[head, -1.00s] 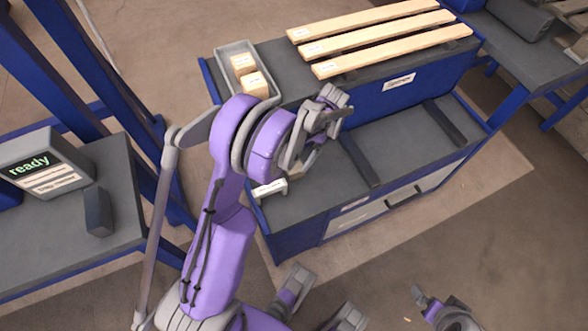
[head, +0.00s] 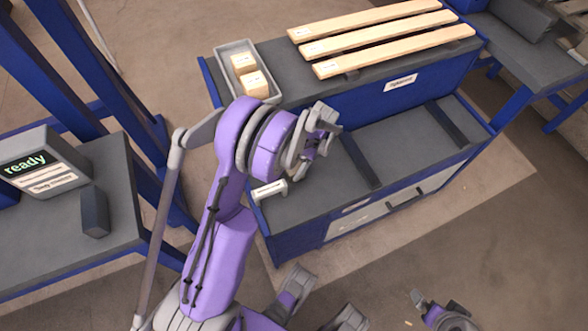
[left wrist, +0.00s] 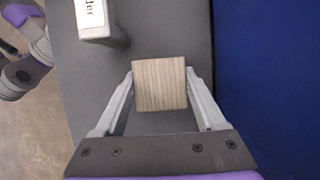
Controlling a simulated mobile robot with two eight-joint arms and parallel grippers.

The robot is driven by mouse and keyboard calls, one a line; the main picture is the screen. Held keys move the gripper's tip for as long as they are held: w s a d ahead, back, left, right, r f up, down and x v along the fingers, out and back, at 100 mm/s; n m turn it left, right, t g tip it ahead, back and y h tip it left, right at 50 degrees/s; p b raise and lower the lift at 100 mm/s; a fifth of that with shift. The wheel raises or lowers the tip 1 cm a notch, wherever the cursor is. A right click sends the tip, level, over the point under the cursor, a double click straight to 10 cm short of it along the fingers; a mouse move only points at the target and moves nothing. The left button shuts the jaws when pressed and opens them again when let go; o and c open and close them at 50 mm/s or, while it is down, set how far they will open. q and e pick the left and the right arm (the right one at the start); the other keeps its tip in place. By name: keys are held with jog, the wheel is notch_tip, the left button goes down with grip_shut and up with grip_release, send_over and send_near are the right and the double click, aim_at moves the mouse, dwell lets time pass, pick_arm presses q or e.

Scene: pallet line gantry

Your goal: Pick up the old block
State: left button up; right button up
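A square wooden block (left wrist: 160,84) with striped greyish-brown grain lies on the dark surface in the left wrist view. My left gripper (left wrist: 160,72) has one finger on each side of it. The fingers stand close to its sides, with a thin gap seeming to show at the left. In the head view my left gripper (head: 300,160) is low over the left end of the lower shelf (head: 400,145) and hides the block. Part of what seems to be my right gripper (head: 432,302) shows at the bottom right; its fingers are unclear.
A white label holder (head: 269,190) stands beside the gripper, left of the block in the wrist view. A grey tray (head: 221,66) with two light blocks and several pale planks (head: 375,32) are on the upper level. A blue panel (left wrist: 268,80) rises right of the block.

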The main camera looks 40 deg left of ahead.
pick_arm(q)
jog(key=c, duration=0.7)
jog(key=shift+r, duration=0.1)
